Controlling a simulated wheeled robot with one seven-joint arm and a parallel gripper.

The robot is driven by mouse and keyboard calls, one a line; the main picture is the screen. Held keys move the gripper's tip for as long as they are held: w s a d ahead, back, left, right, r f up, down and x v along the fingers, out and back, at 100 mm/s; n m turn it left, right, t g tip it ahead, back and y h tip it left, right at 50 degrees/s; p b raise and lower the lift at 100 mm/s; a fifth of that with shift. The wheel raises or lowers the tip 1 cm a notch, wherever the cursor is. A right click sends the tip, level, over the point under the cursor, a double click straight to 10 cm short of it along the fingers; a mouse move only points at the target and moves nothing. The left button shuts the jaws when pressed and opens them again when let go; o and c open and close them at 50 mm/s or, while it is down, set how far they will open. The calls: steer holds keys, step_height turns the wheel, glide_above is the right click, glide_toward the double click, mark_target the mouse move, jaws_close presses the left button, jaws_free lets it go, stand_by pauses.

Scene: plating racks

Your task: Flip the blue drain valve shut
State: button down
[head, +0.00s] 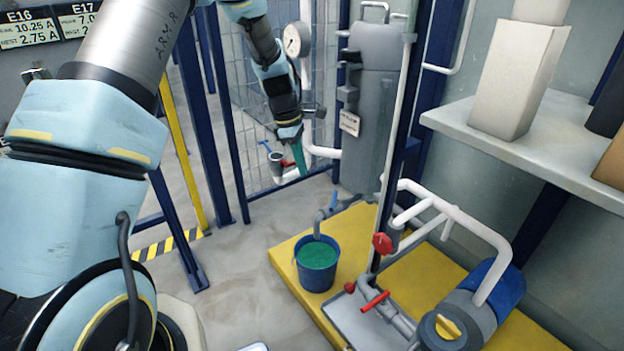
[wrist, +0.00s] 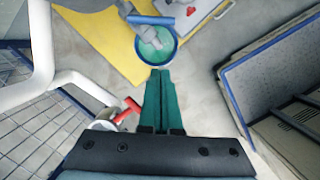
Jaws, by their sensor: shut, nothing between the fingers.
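The blue drain valve lever (head: 333,201) sits on a grey drain spout (head: 319,222) above a blue bucket (head: 317,277) of green liquid. The lever (wrist: 150,20) also shows in the wrist view, at the top, over the bucket rim. I cannot tell for sure whether it lies along or across its pipe. My gripper (head: 299,160) points down with its green fingers together and empty. In the head view it is up and left of the lever, apart from it. In the wrist view my fingertips (wrist: 159,73) appear just below the bucket, touching nothing visible.
A red lever (head: 287,163) and a second blue lever (head: 264,144) are on white piping beside my fingers. A red knob (head: 382,244) and red handle (head: 375,301) stand right of the bucket. The yellow platform (head: 290,254) carries a blue pump. Mesh fencing stands behind.

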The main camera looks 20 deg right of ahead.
mark_target(334, 201)
steer(key=s+d+f+b, duration=0.1)
steer(key=s+d+f, duration=0.1)
steer(key=f, duration=0.2)
steer(key=s+d+f+b, duration=0.1)
steer(key=d+f, duration=0.1)
steer(key=f, duration=0.3)
steer(key=shift+s+d+f, duration=0.25)
steer(key=shift+s+d, duration=0.1)
steer(key=shift+s+d+r, duration=0.1)
steer(key=shift+r, duration=0.05)
